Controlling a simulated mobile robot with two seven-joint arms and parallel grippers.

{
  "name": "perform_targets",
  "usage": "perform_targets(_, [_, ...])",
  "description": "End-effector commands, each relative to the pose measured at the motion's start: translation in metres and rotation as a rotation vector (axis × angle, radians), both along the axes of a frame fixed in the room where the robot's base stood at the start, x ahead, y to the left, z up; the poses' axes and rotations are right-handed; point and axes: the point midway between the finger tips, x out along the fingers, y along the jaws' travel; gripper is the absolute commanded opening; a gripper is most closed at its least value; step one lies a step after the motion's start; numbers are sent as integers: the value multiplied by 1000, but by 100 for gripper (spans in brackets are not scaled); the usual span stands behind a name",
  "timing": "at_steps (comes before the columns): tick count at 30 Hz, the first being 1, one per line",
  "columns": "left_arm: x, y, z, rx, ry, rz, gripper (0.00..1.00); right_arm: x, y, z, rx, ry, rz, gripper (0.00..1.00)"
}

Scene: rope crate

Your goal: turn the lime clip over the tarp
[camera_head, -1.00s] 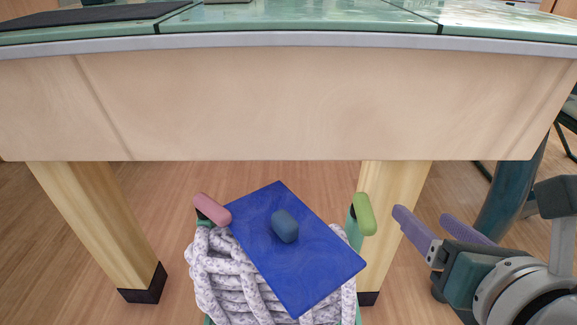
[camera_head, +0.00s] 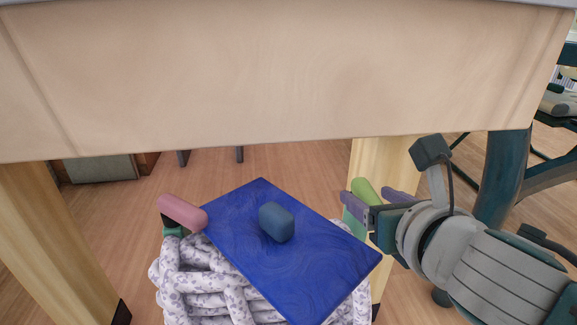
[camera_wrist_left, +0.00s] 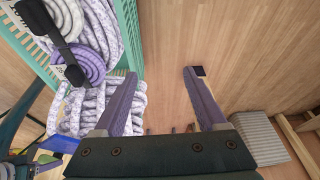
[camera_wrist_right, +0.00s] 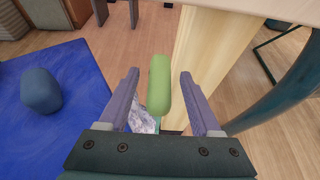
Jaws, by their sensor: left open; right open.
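The lime clip (camera_head: 365,191) stands at the right side of the rope crate, partly behind my right gripper in the head view. In the right wrist view the lime clip (camera_wrist_right: 159,84) sits between the two open fingers. The blue tarp (camera_head: 300,262) lies tilted over the coiled rope, with a dark blue lump (camera_head: 277,221) on it. The pink clip (camera_head: 182,212) is at the crate's left side, turned toward the tarp's edge. My right gripper (camera_head: 372,196) is open around the lime clip. My left gripper (camera_wrist_left: 165,85) is open and empty beside the green crate (camera_wrist_left: 122,22).
White patterned rope (camera_head: 195,285) fills the crate under the tarp. A table with a pale wooden apron (camera_head: 280,75) stands above and behind it, with a wooden leg (camera_head: 378,160) close behind the lime clip. Open wooden floor (camera_wrist_left: 165,40) lies beside my left gripper.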

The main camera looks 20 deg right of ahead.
Motion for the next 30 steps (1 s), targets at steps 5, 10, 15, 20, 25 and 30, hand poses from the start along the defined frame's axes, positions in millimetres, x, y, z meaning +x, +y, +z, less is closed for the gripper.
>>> perform_targets(5, [0,1,-1,4,0,-2,74,3,-1,-1,0,1,0,65])
perform_targets(10, [0,2,-1,9,0,-5,74,2,-1,-1,0,1,0,59])
perform_targets(15, [0,3,-1,12,0,-7,74,2,-1,-1,0,1,0,40])
perform_targets(20, [0,3,-1,12,0,-7,74,2,-1,-1,0,1,0,22])
perform_targets(25, [0,3,-1,12,0,-7,74,2,0,-1,0,1,0,3])
perform_targets(30, [0,3,-1,10,-1,-5,74,2,0,-1,1,1,1,0])
